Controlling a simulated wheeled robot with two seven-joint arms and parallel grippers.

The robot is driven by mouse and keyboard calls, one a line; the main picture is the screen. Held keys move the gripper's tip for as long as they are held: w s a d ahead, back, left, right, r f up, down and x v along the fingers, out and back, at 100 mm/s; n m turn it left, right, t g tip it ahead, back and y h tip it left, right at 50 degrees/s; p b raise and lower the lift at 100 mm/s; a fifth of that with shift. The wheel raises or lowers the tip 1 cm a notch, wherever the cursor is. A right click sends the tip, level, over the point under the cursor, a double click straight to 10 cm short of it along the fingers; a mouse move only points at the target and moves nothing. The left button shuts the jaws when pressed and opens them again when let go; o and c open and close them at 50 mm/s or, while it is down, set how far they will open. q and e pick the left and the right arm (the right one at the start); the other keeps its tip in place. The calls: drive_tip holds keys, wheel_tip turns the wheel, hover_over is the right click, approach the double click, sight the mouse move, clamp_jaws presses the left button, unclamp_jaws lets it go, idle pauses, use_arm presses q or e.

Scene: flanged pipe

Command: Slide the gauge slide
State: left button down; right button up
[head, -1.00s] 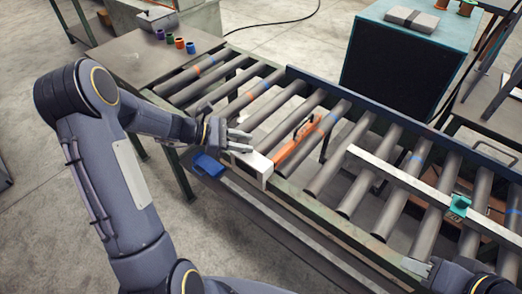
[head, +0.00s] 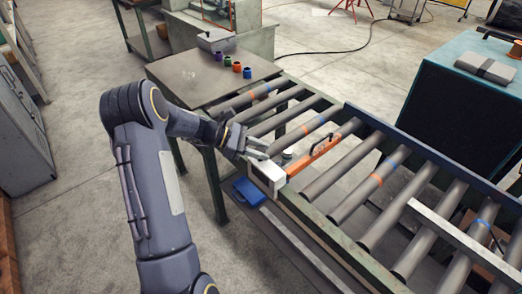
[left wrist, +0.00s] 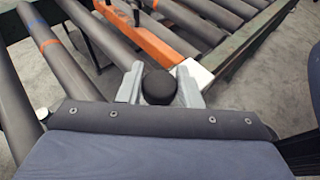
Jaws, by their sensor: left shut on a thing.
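The gauge is an orange bar (head: 315,157) with a dark handle on it and a white block (head: 268,174) at its near end, at the near rail of the roller conveyor. My left gripper (head: 262,149) is just above the white block in the head view. In the left wrist view, the left gripper (left wrist: 158,88) is shut on a black round knob (left wrist: 158,84). The orange bar (left wrist: 165,38) and white block (left wrist: 196,74) lie just beyond the fingers. The part below the knob is hidden.
The conveyor rollers (head: 362,200) run to the right, with a pale crossbar (head: 460,240) over them. A blue bin (head: 248,191) hangs below the near rail. A table (head: 200,75) with several coloured cups stands behind left. A teal-topped cabinet (head: 465,85) stands at the back right.

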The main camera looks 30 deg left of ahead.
use_arm(q)
drive_tip(key=shift+w+a, duration=0.1)
drive_tip(key=shift+a, duration=0.15)
drive_tip(key=c, duration=1)
unclamp_jaws()
drive_tip(key=shift+c, duration=0.2)
drive_tip(key=b+v, duration=0.1)
drive_tip(key=v, duration=0.6)
drive_tip(key=shift+a+r+b, duration=0.25)
drive_tip(key=shift+a+b, duration=0.05)
drive_tip(key=shift+b, duration=0.05)
